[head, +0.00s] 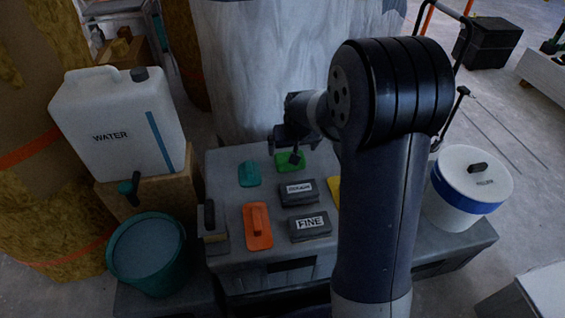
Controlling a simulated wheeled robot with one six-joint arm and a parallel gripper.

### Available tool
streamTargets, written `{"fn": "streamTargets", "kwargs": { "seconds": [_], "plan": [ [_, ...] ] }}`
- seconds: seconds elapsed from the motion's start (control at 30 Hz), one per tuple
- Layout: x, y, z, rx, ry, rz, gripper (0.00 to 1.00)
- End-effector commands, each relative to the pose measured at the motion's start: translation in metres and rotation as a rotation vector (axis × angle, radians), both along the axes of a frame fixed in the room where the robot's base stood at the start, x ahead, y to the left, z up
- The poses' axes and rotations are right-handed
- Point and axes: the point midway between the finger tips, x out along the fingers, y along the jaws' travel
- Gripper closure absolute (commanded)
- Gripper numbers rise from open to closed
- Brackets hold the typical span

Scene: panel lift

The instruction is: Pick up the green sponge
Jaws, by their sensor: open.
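A bright green block (286,165), which looks like the green sponge, lies at the back of the grey box top (222,170). My gripper (287,148) is open just above and in front of it in the picture. A dark fingertip overlaps the sponge and hides part of it. I cannot tell whether the finger touches it. A teal pad (249,174) lies to the left of the sponge.
Dark blocks, one marked FINE (309,225), an orange float (258,228) and a partly hidden yellow item (334,190) share the box top. A water canister (115,120), teal bucket (148,257) and white lidded bucket (466,190) stand around it.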

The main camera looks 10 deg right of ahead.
Motion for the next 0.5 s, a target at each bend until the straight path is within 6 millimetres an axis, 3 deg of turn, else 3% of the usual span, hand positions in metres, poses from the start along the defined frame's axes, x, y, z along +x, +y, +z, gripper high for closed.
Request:
{"fn": "streamTargets", "kwargs": {
  "seconds": [0.2, 0.5],
  "plan": [
    [0.013, 0.000, -0.034, -0.003, 0.002, 0.004, 0.00],
    [0.024, -0.002, -0.059, -0.001, 0.001, 0.002, 0.00]
  ]
}}
